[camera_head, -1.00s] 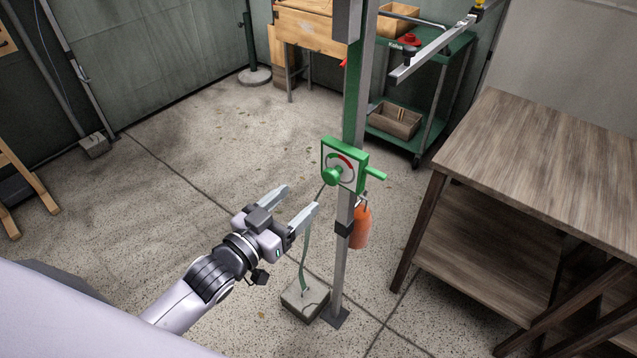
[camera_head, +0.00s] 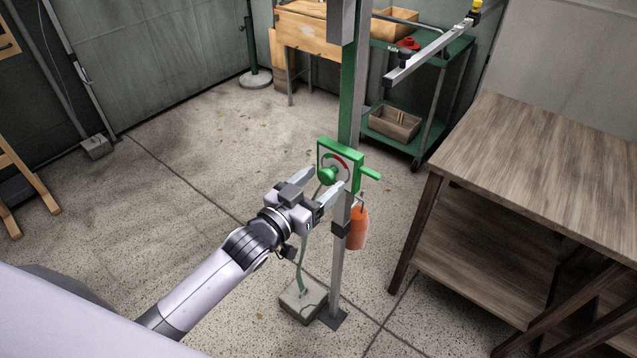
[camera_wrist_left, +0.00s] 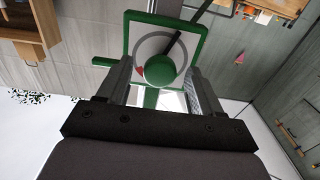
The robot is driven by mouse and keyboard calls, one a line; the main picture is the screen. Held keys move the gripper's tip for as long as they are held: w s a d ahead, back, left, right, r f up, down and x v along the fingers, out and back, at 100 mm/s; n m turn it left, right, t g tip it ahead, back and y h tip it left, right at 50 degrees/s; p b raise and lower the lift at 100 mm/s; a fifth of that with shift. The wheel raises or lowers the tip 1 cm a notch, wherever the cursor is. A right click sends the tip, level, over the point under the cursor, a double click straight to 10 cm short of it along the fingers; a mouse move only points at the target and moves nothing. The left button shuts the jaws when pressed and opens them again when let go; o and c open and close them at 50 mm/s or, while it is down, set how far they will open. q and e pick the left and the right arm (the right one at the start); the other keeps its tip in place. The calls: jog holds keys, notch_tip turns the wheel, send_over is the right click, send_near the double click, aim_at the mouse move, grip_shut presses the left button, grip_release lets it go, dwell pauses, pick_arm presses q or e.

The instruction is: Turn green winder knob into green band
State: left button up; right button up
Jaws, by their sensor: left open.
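The green winder knob (camera_head: 327,175) sits on the front of a green square winder frame (camera_head: 356,160) on the metal post. Behind the knob is a pale dial with a red arc (camera_head: 341,163); I cannot make out a green band. My left gripper (camera_head: 325,184) is open, with its fingers on either side of the knob. In the left wrist view the round knob (camera_wrist_left: 160,70) shows between the open fingers (camera_wrist_left: 161,88), apparently with gaps at both sides. A dark bar (camera_wrist_left: 173,45) runs up from the knob there. My right gripper is not in view.
An orange cylinder (camera_head: 357,228) hangs on the post below the winder. A green handle (camera_head: 371,174) sticks out to the right. A grey weight block (camera_head: 302,301) stands at the post's foot. A wooden table (camera_head: 540,160) is at right.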

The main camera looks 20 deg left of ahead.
pick_arm(q)
jog(key=c, duration=1)
jog(key=shift+c, duration=0.2)
jog(key=shift+m, duration=0.4)
